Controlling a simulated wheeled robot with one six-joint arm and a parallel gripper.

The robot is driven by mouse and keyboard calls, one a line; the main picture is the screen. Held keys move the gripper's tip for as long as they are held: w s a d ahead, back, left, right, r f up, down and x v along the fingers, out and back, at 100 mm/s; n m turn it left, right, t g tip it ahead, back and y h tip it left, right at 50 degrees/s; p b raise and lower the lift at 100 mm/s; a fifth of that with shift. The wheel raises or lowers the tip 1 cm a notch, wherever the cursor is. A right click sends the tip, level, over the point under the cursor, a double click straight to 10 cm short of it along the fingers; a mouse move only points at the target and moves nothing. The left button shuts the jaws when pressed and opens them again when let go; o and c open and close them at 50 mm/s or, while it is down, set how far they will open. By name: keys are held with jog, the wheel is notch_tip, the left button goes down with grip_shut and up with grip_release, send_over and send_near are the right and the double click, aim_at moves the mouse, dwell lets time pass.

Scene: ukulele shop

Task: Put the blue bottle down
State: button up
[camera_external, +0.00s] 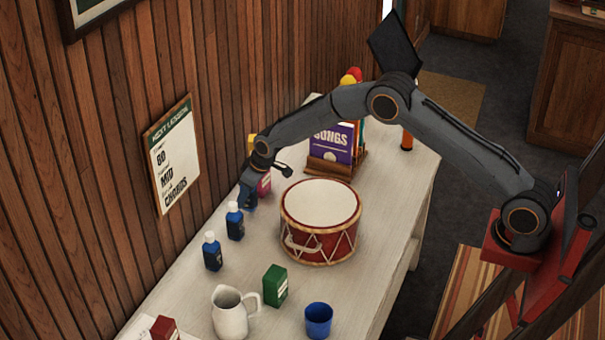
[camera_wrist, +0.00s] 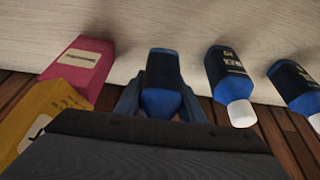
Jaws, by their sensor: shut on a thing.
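My gripper (camera_external: 250,186) is shut on a blue bottle (camera_external: 249,202) near the wall side of the white table (camera_external: 392,195). In the wrist view the held blue bottle (camera_wrist: 163,70) sits between the two fingers, with a dark label and its top hidden by my gripper. Its base is close to the tabletop; I cannot tell whether it touches. Two similar blue bottles with white caps stand nearby, one close (camera_external: 235,222) and one farther toward the front (camera_external: 212,252).
A pink box (camera_wrist: 78,66) and a yellow box (camera_wrist: 38,115) stand beside the held bottle. A red drum (camera_external: 320,222) is to its right, with a songbook rack (camera_external: 336,165) behind. A green box (camera_external: 275,285), white pitcher (camera_external: 230,318) and blue cup (camera_external: 318,320) are in front.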

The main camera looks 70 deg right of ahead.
jog(key=shift+f+p, duration=0.5)
jog(key=shift+f, duration=1.2)
jog(key=shift+f, duration=0.2)
jog(key=o, duration=1.1)
jog(key=shift+o, duration=0.2)
jog(key=shift+r, duration=0.15)
jog(key=shift+r, duration=0.3)
jog(key=b+v, duration=0.3)
jog(key=v, duration=0.8)
jog(key=shift+s+r, duration=0.2)
